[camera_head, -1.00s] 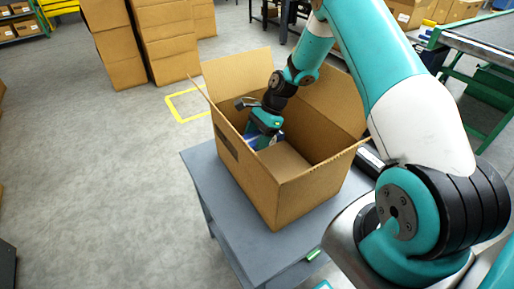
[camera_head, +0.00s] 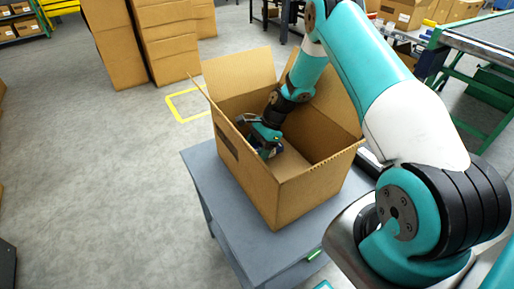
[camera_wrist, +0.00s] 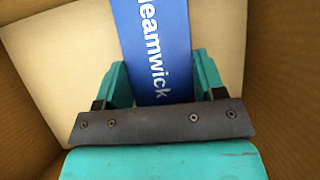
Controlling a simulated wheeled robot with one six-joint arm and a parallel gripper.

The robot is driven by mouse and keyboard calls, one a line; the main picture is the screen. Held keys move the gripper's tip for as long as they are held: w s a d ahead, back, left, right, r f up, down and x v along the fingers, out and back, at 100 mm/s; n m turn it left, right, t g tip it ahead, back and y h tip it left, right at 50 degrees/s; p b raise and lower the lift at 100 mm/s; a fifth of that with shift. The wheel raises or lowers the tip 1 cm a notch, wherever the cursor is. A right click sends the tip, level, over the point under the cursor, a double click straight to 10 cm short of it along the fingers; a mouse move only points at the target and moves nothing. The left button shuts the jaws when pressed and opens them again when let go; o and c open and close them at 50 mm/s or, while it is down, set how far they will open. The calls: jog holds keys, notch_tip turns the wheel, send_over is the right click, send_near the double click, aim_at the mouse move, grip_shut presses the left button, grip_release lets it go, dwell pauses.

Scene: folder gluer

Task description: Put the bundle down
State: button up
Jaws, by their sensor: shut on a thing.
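The bundle (camera_wrist: 155,45) shows in the wrist view as a blue flat-faced piece with white lettering that reads "eamwick". My gripper (camera_wrist: 155,85) is shut on it, with one teal finger on each side. In the head view my gripper (camera_head: 268,150) is down inside an open cardboard box (camera_head: 262,190). The bundle is mostly hidden there by the gripper and the box wall. In the wrist view the box's pale floor (camera_wrist: 75,60) lies beyond the bundle. I cannot tell whether the bundle touches the floor.
The box stands on a grey table (camera_head: 205,170) with its flaps up and outward. Box walls are close around my gripper. Stacked cartons (camera_head: 150,40) stand at the back left. A yellow floor marking (camera_head: 180,105) lies behind the table. A conveyor (camera_head: 480,40) is at the right.

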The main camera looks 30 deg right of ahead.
jog(key=shift+f, duration=0.2)
jog(key=o, duration=1)
jog(key=shift+r, duration=0.1)
